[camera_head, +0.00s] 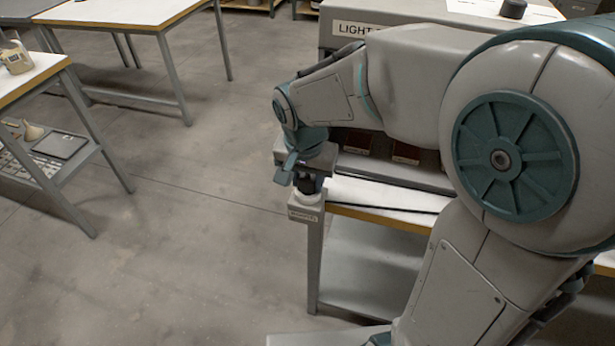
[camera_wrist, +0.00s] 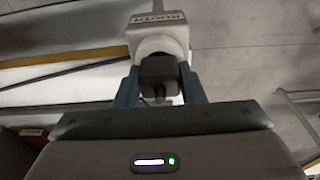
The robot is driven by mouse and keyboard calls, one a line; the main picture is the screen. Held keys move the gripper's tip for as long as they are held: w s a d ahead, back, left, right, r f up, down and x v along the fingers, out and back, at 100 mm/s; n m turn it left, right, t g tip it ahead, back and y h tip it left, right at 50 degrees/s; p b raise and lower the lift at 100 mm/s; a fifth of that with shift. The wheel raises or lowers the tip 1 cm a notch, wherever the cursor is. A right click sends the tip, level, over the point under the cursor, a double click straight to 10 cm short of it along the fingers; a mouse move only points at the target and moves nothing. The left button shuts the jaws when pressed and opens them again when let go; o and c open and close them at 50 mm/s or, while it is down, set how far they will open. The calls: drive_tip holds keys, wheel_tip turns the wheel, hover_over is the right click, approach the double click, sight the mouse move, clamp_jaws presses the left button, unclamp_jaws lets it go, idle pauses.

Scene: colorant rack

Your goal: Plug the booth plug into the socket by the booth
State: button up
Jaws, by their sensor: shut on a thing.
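My gripper (camera_head: 309,183) is at the corner of the booth's table, pointing down. In the wrist view my gripper (camera_wrist: 160,90) is shut on the dark booth plug (camera_wrist: 159,72), with a finger on each side. The plug's cord runs back toward my palm. The plug is right at the round white socket (camera_wrist: 157,47) on a grey labelled box (camera_wrist: 153,24). In the head view the socket box (camera_head: 304,212) sits at the table's front left corner, just under my gripper. Whether the plug is fully seated in the socket I cannot tell.
The light booth (camera_head: 340,38) stands on the table (camera_head: 385,193) behind my arm. A dark cord (camera_head: 385,208) lies along the tabletop. Another table (camera_head: 115,12) and a shelved bench (camera_head: 30,75) stand at the left. The floor between is clear.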

drive_tip(key=o, duration=1)
drive_tip(key=shift+o, duration=0.2)
drive_tip(key=shift+r, duration=0.1)
wheel_tip(320, 180, up, 14)
drive_tip(key=s, duration=0.2)
drive_tip(key=s+d+f+n+t, duration=0.1)
drive_tip(key=s+d+f+n, duration=0.2)
drive_tip(key=s+d+f, duration=0.6)
drive_tip(key=s+d, duration=0.1)
drive_tip(key=d, duration=0.2)
drive_tip(key=shift+f+n+y+p, duration=0.3)
drive_tip(key=shift+f+n+p, duration=0.1)
